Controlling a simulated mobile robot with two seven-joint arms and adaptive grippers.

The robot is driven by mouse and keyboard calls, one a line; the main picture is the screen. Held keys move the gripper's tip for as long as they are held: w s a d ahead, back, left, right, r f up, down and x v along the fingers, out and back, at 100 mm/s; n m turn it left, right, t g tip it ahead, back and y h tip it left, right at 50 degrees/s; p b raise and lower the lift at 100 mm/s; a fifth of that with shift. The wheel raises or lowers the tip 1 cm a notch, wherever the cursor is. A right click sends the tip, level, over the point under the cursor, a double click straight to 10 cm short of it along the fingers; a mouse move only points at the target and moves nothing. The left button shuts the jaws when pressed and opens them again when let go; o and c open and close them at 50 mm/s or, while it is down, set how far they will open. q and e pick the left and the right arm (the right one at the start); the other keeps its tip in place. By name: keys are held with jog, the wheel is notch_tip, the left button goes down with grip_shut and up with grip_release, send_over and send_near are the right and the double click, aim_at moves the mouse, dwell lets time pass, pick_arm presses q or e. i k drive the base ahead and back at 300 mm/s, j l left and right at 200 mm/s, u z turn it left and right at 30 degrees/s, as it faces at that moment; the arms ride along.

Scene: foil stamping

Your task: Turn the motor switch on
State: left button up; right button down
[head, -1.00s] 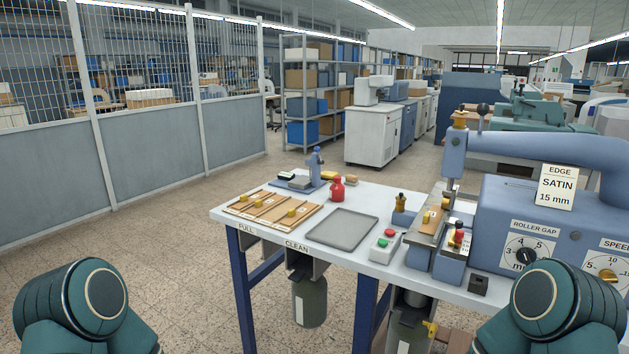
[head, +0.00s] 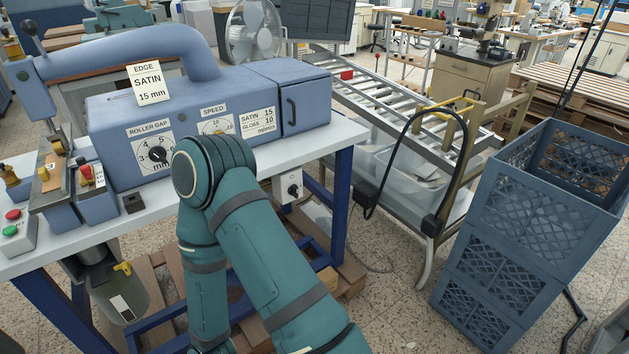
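The blue foil-stamping machine (head: 110,117) stands on the white table (head: 110,233). A small white box with a black rotary knob (head: 291,188) is mounted under the table's right end. A control box with a red and a green button (head: 13,228) sits at the table's left edge. No label readable here tells which of these is the motor switch. The knob's setting is too small to read. One of my teal arms reaches up in front of the machine, with its bend near the speed dial (head: 216,126). Neither gripper is in view.
A roller conveyor (head: 390,98) with a hanging black cable runs to the right of the table. Stacked blue crates (head: 540,205) stand on the floor at the far right. A wooden pallet (head: 345,275) lies beneath the table. Some floor is open between table and crates.

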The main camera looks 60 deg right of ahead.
aim_at(293, 190)
jog(key=z, duration=1.7)
